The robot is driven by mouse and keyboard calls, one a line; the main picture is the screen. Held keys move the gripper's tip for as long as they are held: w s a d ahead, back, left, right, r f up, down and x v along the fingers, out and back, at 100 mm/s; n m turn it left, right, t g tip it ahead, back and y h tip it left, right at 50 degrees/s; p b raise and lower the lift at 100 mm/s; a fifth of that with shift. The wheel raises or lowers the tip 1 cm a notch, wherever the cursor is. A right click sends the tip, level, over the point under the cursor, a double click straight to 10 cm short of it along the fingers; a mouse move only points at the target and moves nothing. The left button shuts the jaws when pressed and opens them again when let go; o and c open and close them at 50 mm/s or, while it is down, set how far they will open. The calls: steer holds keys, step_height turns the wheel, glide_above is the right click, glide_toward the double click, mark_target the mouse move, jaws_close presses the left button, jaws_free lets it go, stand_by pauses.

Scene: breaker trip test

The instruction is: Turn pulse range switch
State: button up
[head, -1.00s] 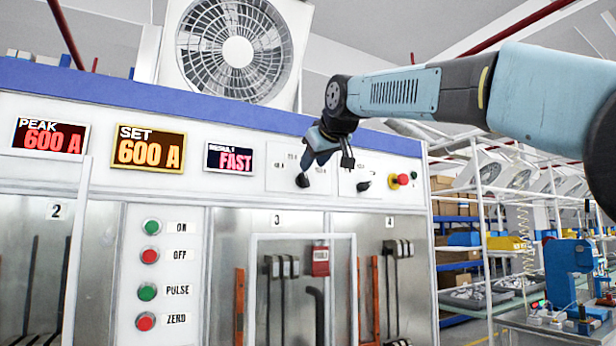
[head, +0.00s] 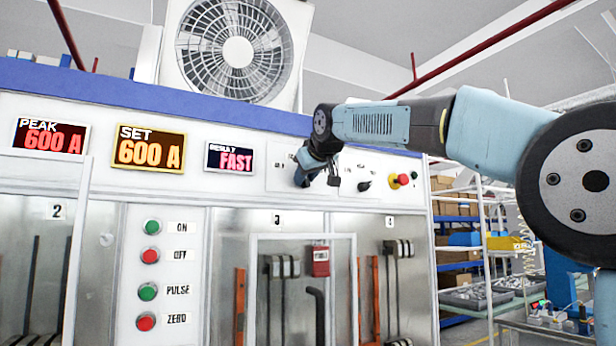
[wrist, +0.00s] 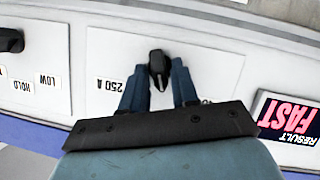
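A black knob (wrist: 157,65) sits on a white panel plate, with a "250 A" label to its left in the wrist view; I take it as the pulse range switch. My gripper (wrist: 159,78) has its two blue fingers apart, one on each side of the knob. A small gap seems to show beside the knob; I cannot tell whether either finger touches it. In the head view my gripper (head: 301,178) is at the panel right of the "FAST" display and hides this knob.
A second black knob (head: 364,186) is to the right, beside a red button (head: 403,179); it also shows in the wrist view (wrist: 10,40) near the "HOLD" and "LOW" labels. A "FAST" display (head: 229,158) is close on the left. Button column (head: 149,256) and breaker bays lie below.

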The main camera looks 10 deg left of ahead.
jaws_close()
steer(key=shift+d, duration=0.1)
steer(key=shift+w+d+f+m+g+y, duration=0.15)
steer(key=shift+m+g+y, duration=0.4)
steer(key=shift+m+y, duration=0.9)
steer(key=shift+w+d+m+g+y, duration=0.25)
steer(key=shift+m+g+y, duration=0.35)
steer(key=shift+m, duration=1.7)
steer(key=shift+w+d+f+m+g+y, duration=0.2)
steer(key=shift+m+g+y, duration=0.25)
steer(key=shift+m+y, duration=1.05)
steer(key=shift+m+h, duration=0.35)
steer(key=shift+m, duration=0.1)
